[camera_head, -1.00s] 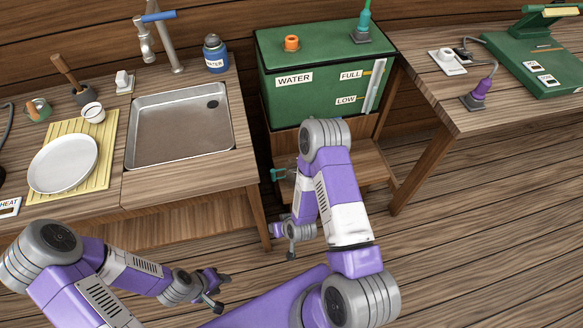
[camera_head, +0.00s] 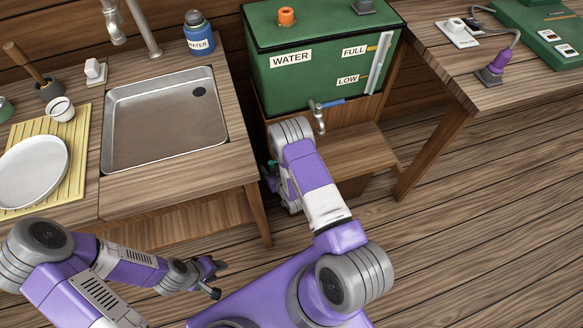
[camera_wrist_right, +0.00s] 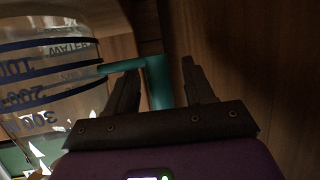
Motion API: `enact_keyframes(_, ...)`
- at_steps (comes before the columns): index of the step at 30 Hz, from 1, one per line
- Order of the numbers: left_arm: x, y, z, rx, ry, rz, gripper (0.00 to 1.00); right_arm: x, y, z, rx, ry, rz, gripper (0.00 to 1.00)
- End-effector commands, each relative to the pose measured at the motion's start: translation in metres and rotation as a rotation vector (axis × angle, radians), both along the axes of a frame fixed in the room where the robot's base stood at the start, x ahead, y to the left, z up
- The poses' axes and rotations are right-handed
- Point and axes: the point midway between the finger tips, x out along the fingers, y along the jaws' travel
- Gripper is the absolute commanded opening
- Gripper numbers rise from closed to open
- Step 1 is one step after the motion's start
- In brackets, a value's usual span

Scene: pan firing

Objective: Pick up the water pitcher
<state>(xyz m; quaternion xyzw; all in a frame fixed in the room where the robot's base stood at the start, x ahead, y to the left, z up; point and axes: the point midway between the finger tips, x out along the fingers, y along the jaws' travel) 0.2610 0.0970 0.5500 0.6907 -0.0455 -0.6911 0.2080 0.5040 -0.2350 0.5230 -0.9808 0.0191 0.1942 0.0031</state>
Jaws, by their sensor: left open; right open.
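The water pitcher (camera_wrist_right: 45,75) is clear with blue bands and printed volume marks, at the left of the right wrist view. Its teal handle (camera_wrist_right: 158,82) shows between the two fingers of my right gripper (camera_wrist_right: 158,72), which is open. I cannot tell whether the fingers touch the handle. In the head view only a teal bit of the pitcher (camera_head: 271,163) shows beside my right wrist; the arm hides the rest. My left gripper (camera_head: 213,276) is open and empty, low in front of the counter.
A green water tank (camera_head: 322,65) stands on a wooden stand with a blue-handled tap (camera_head: 322,110) above my right arm. The sink counter (camera_head: 185,181) is on the left and a wooden table (camera_head: 455,80) on the right. Bare floor lies at the lower right.

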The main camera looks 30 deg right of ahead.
Motion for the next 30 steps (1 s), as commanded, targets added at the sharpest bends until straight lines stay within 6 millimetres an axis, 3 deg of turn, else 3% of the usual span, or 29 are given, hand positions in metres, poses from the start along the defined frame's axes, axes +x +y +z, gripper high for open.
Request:
enact_keyframes(3,0.0001,0.0,-0.0063,0.0,0.0,0.0,0.43,0.0116,-0.0002,-0.0055,-0.001,-0.001,0.001,0.53)
enact_keyframes(11,0.0002,0.0,-0.0055,0.0,0.0,0.0,0.43,0.0136,-0.0003,-0.005,0.001,0.001,0.0,0.53)
enact_keyframes(21,0.0003,0.0,-0.0056,0.0,-0.001,0.0,0.43,0.0134,-0.0003,-0.0051,0.001,0.001,0.0,0.02)
enact_keyframes(30,0.0002,0.0,-0.005,0.0,-0.001,0.0,0.43,0.0136,-0.0004,-0.0037,0.001,0.0,-0.001,0.0)
